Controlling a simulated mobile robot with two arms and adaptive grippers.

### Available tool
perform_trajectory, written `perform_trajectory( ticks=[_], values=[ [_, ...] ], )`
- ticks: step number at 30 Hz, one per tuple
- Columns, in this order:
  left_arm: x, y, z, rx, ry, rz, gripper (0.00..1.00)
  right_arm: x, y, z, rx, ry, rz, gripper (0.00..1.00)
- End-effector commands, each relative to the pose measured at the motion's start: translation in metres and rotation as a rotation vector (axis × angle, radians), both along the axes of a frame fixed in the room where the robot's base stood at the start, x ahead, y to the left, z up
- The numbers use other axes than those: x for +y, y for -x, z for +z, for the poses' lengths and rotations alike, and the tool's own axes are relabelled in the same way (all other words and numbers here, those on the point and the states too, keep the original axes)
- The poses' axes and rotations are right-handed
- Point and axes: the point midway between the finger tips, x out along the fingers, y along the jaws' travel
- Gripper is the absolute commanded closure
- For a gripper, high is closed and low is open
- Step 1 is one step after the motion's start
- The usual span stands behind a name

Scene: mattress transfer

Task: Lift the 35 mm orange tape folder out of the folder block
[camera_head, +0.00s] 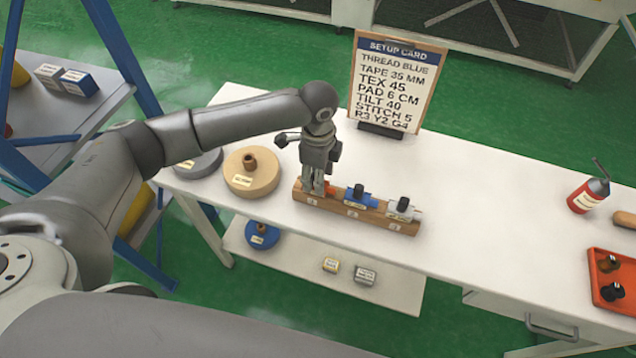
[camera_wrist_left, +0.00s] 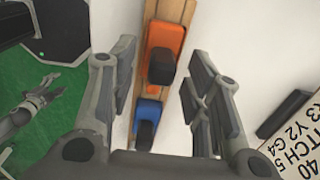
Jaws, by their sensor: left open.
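The wooden folder block (camera_head: 375,223) lies on the white table and carries a blue folder (camera_head: 356,197) and a grey folder (camera_head: 399,212). My left gripper (camera_head: 313,190) points down over the block's left end and hides most of the orange tape folder there. In the left wrist view the orange folder (camera_wrist_left: 166,38) with its black knob (camera_wrist_left: 162,68) sits in the block between the open fingers (camera_wrist_left: 160,60), with gaps on both sides. The blue folder (camera_wrist_left: 148,108) shows below it.
A setup card (camera_head: 398,85) reading "TAPE 35 MM" stands behind the block. A tan disc (camera_head: 251,174) and a grey disc (camera_head: 199,163) lie left of it. A red bottle (camera_head: 588,195) and an orange tray (camera_head: 612,272) are far right. The table between is clear.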

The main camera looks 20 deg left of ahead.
Motion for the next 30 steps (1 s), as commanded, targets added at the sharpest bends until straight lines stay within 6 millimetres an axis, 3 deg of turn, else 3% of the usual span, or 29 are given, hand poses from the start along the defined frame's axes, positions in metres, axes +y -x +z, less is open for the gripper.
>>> perform_trajectory(
  ticks=[7,17,26,30],
  values=[
    [0.0,0.0,-0.002,0.0,0.0,0.0,0.57,0.002,0.0,0.0,-0.001,-0.002,-0.001,0.42],
    [0.0,0.0,-0.001,0.0,0.0,0.0,0.99,0.003,0.0,0.0,0.0,-0.003,-0.001,0.42],
    [0.0,0.0,0.0,-0.002,0.001,0.0,1.0,0.003,0.0,0.0,0.0,-0.003,-0.001,0.42],
    [0.0,-0.001,0.009,-0.004,0.003,0.001,1.0,0.003,0.0,-0.002,0.0,-0.003,-0.001,0.42]
  ],
)
